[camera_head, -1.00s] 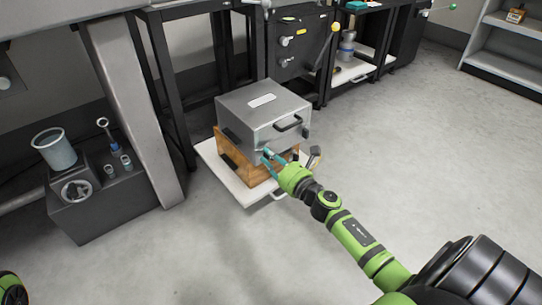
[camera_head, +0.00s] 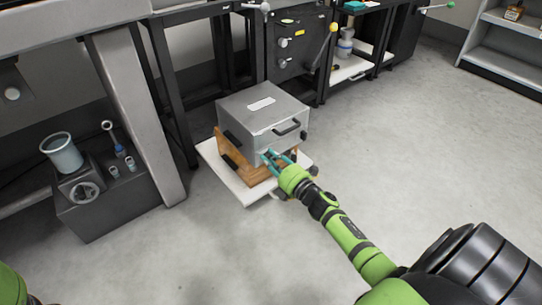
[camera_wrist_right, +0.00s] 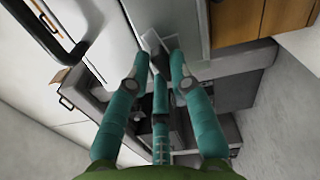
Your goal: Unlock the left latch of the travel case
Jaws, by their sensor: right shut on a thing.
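The travel case (camera_head: 250,108) is a closed silver-grey box with a pale label on its lid and a dark handle (camera_head: 288,128) on its front. My right gripper (camera_head: 269,157) is at the lower left of that front, its teal fingers pointing at the case. In the right wrist view, the gripper (camera_wrist_right: 160,62) is shut on a small grey latch piece (camera_wrist_right: 153,42) beside the case wall (camera_wrist_right: 185,22). The fingers hide part of the latch, so I cannot tell its exact angle. My left gripper is not in view.
The case rests on a wooden stand (camera_head: 257,175) on a white board (camera_head: 247,196) low by the floor. A dark box with a beaker (camera_head: 61,154) stands left, beside a grey table leg (camera_head: 138,115). The floor to the right is open.

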